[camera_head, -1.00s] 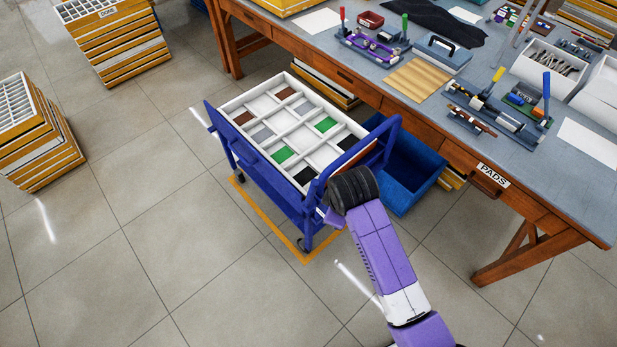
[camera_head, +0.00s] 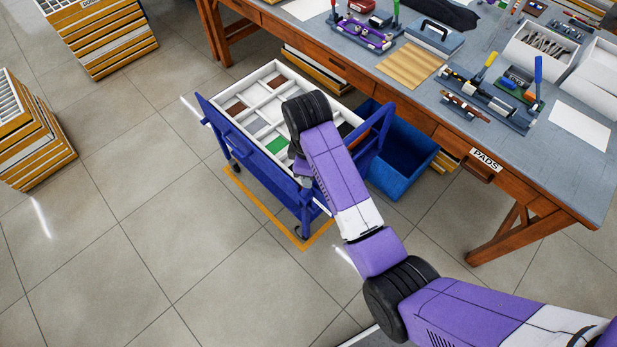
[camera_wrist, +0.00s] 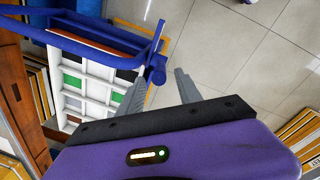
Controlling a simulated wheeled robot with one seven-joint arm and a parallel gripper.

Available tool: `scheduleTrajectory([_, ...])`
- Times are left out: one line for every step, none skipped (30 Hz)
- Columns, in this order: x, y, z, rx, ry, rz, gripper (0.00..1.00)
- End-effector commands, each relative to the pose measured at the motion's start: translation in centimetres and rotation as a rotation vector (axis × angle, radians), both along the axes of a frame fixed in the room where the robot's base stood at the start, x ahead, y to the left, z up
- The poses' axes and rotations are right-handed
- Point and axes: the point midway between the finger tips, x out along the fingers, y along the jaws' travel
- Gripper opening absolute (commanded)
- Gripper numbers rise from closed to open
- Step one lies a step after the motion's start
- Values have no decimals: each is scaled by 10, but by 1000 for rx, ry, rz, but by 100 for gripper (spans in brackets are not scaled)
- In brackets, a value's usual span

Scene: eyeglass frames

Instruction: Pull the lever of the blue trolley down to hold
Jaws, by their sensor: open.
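The blue trolley (camera_head: 272,171) stands on the floor beside the workbench, carrying a white divided tray. My purple arm reaches over its front right corner in the head view, hiding part of the tray and my fingers. In the wrist view, my gripper (camera_wrist: 159,88) is open and empty, with its two grey fingers apart. A blue upright piece with a rounded end (camera_wrist: 155,75) shows at the trolley corner, near and between the fingertips in the picture. It may be the lever; I cannot tell its depth from the fingers or any contact. The trolley's blue rail (camera_wrist: 85,48) runs left of it.
The wooden workbench (camera_head: 425,112) with fixtures stands to the right. A blue bin (camera_head: 405,160) sits under it beside the trolley. Stacked yellow trays (camera_head: 30,140) stand at the left. The floor (camera_head: 130,230) in front of the trolley is clear.

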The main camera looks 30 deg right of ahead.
Motion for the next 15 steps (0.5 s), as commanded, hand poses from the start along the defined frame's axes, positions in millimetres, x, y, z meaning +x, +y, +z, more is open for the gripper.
scheduleTrajectory([-1,0,-8,0,4,1,41])
scheduleTrajectory([0,0,-14,0,5,1,41])
scheduleTrajectory([0,-1,-20,0,4,1,41])
scheduleTrajectory([1,-1,-24,0,4,0,41])
scheduleTrajectory([1,-2,-29,0,3,0,41])
scheduleTrajectory([1,-2,-34,0,4,0,41])
scheduleTrajectory([2,-2,-38,1,2,-1,41])
scheduleTrajectory([2,-3,-41,1,2,-1,41])
scheduleTrajectory([3,-3,-45,1,2,-1,41])
scheduleTrajectory([3,-3,-47,1,1,-1,41])
scheduleTrajectory([3,-3,-49,1,1,-1,41])
scheduleTrajectory([3,-3,-52,0,1,-1,41])
scheduleTrajectory([3,-3,-53,0,0,-1,41])
scheduleTrajectory([4,-3,-54,0,0,-1,41])
scheduleTrajectory([4,-3,-55,0,-1,-1,41])
